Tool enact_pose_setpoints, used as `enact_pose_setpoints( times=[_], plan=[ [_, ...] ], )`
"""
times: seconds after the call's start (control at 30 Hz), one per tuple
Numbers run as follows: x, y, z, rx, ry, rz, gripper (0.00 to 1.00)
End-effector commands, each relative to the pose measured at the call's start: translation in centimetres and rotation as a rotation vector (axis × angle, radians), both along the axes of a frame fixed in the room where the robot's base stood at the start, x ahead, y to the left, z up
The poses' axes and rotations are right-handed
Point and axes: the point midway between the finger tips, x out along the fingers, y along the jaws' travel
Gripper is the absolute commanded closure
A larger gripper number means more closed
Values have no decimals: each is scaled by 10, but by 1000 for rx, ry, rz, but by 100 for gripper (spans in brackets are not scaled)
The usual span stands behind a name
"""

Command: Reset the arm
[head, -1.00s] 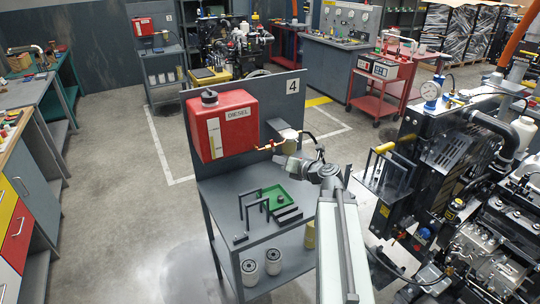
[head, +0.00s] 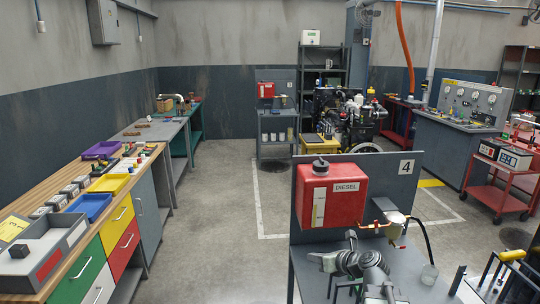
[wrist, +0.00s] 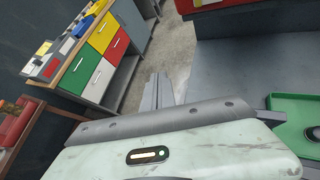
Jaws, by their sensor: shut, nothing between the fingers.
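My gripper (head: 322,261) shows at the bottom of the head view, in front of the diesel stand marked 4, below the red diesel tank (head: 332,194). It points left and holds nothing. In the wrist view its narrow grey fingers (wrist: 157,92) lie together, beyond the pale wrist housing. My arm is folded low, and much of it is cut off by the lower edge of the head view.
A grey stand shelf (head: 405,268) lies under and beside my arm. A green tray (wrist: 295,112) shows at right in the wrist view. A workbench with coloured drawers (head: 118,228) runs along the left. The floor (head: 220,215) between bench and stand is clear.

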Motion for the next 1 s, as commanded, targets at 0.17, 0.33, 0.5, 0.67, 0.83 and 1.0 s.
enact_pose_setpoints(
  times=[0.17,0.33,0.5,0.67,0.83,1.0],
  plan=[
    [-50,69,-59,-586,-96,573,100],
    [-102,61,-103,-1079,-224,1243,100],
    [-143,10,-120,-1320,-345,1912,100],
    [-163,-10,-122,-1318,-498,2309,100],
    [-166,-9,-122,-1307,-599,2418,100],
    [-165,-9,-122,-1309,-603,2418,84]
  ],
)
